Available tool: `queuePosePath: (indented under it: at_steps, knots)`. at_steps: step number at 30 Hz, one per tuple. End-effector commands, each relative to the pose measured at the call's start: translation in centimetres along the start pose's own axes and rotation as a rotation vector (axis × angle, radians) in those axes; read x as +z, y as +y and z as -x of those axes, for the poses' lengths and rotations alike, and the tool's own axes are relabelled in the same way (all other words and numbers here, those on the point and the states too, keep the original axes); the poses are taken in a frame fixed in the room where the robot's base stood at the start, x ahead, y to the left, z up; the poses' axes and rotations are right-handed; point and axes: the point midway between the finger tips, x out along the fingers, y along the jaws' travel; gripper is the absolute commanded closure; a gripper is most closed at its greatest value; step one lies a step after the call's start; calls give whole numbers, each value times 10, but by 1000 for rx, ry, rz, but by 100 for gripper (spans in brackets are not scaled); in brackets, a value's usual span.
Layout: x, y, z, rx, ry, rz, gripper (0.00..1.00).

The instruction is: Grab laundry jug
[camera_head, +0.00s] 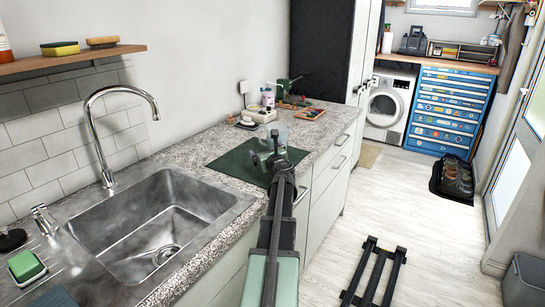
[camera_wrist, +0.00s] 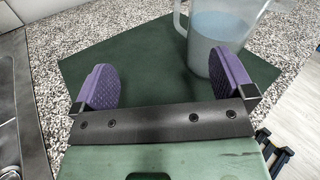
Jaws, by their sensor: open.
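The laundry jug is a translucent pitcher holding pale grey-blue contents. It stands upright on the dark green mat in the wrist view (camera_wrist: 216,32), at upper right, with its handle on the left; its top is cut off. In the head view the jug (camera_head: 276,132) shows faintly, partly hidden behind my gripper (camera_head: 275,160). My gripper, with purple pads, also shows in the wrist view (camera_wrist: 166,85). It is open and empty over the mat. The jug lies beyond the right finger, which overlaps its lower part in the picture. I cannot tell whether they touch.
The green mat (camera_head: 232,165) lies on the speckled counter (camera_head: 190,150). A steel sink (camera_head: 130,215) with a tall faucet (camera_head: 95,130) is at left. Bottles and small items (camera_head: 266,100) stand behind the mat. A black rack (camera_head: 373,272) lies on the floor at right.

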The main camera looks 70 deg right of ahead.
Motion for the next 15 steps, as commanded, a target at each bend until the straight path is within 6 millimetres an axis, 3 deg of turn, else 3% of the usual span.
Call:
queuePosePath:
  at_steps: [1,4,10,15]
  knots:
    - [-12,-33,5,-68,-10,-72,0]
    - [-16,-66,14,-138,-25,-157,0]
    - [-14,-71,6,-146,-28,-169,0]
    - [-13,-75,-28,-143,-27,-167,0]
